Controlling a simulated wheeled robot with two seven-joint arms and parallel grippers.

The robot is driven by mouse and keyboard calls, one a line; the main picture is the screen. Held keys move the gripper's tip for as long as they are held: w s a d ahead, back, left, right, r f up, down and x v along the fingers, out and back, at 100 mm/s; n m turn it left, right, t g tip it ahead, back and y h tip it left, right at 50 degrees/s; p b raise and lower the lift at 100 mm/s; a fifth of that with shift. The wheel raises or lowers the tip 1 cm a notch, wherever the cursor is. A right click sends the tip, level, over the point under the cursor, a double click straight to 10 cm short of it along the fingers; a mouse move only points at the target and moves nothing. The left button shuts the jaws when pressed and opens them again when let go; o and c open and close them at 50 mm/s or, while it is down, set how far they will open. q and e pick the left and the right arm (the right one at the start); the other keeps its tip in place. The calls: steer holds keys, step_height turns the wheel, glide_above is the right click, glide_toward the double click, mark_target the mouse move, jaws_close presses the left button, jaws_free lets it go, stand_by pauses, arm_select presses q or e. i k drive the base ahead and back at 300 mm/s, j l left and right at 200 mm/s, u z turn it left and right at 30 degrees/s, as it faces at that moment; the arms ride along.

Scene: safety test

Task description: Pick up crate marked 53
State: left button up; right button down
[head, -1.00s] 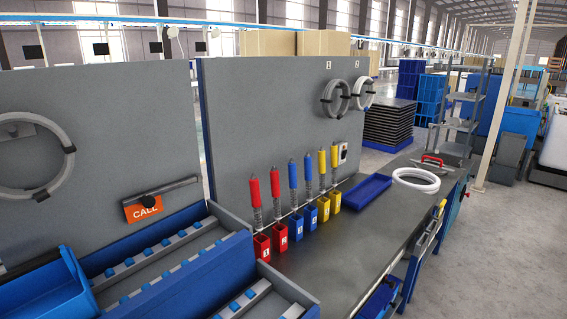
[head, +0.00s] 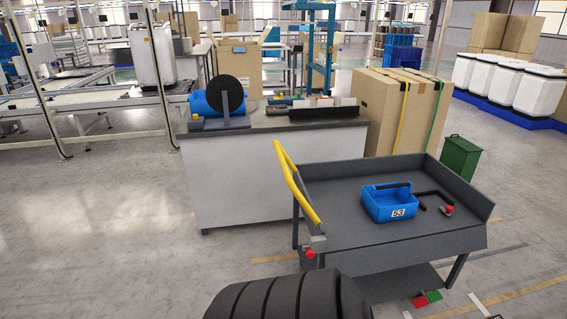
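The blue crate marked 53 (head: 391,206) sits upright on the top shelf of a grey cart (head: 345,222) in the head view, right of centre. It is a small open box with a dark handle across its top. Its white label with the number faces me. Neither of my grippers is in view, and nothing is seen touching the crate.
A black tool with a red end (head: 447,209) lies right of the crate. The cart has a yellow handle (head: 296,188) on its left. Black tyres (head: 285,298) stand in front. A workbench (head: 240,180) and cartons (head: 392,112) stand behind. Floor at left is clear.

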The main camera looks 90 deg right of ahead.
mark_target(385, 203)
steer(key=z, duration=3.6)
steer(key=i+l+u, duration=0.3)
steer(key=i, duration=0.2)
